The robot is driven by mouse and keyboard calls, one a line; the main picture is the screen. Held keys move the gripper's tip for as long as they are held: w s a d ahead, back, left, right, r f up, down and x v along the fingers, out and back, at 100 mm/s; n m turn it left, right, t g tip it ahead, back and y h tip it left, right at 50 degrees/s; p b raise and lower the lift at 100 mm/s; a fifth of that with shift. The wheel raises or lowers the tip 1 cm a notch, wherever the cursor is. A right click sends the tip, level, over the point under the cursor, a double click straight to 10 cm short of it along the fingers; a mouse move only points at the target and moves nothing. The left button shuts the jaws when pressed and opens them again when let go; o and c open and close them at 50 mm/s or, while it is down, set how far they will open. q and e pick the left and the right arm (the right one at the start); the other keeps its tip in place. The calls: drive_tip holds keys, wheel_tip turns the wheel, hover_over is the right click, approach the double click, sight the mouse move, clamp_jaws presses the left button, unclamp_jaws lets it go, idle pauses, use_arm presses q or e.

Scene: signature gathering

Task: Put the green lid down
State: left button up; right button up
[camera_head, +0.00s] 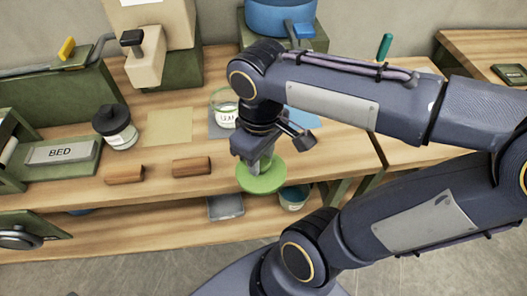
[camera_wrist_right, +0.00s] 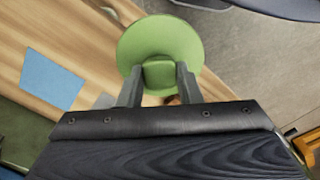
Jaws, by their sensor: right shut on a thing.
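The green lid (camera_head: 262,180) is a round disc with a raised block-shaped handle, at the front edge of the wooden table. My right gripper (camera_head: 262,163) is above it and shut on its handle. In the right wrist view the lid (camera_wrist_right: 160,42) shows between the two fingers (camera_wrist_right: 158,85), which press on both sides of the handle. Whether the lid touches the table is hard to tell; part of it reaches past the table edge. My left gripper does not show.
A glass jar with a label (camera_head: 224,112) stands behind my right wrist. A dark-lidded jar (camera_head: 117,128), two brown blocks (camera_head: 191,166) and a tan sheet (camera_head: 168,127) are to the left. A blue sheet (camera_head: 303,118) lies to the right. A lower shelf (camera_head: 150,229) runs below.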

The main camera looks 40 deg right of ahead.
drive_tip(key=w+d+f, duration=0.4)
drive_tip(key=w+d+f+p, duration=0.1)
drive_tip(key=w+d+f, duration=0.3)
drive_tip(key=w+f, duration=0.1)
drive_tip(key=shift+w+d+f, duration=0.1)
drive_tip(key=shift+w+d, duration=0.2)
drive_tip(key=shift+d, duration=0.05)
drive_tip(key=shift+w+d+f, duration=0.15)
drive_tip(key=shift+f, duration=1.7)
drive_tip(key=shift+f, duration=0.1)
drive_tip(key=o, duration=0.9)
drive_tip(key=shift+o, duration=0.2)
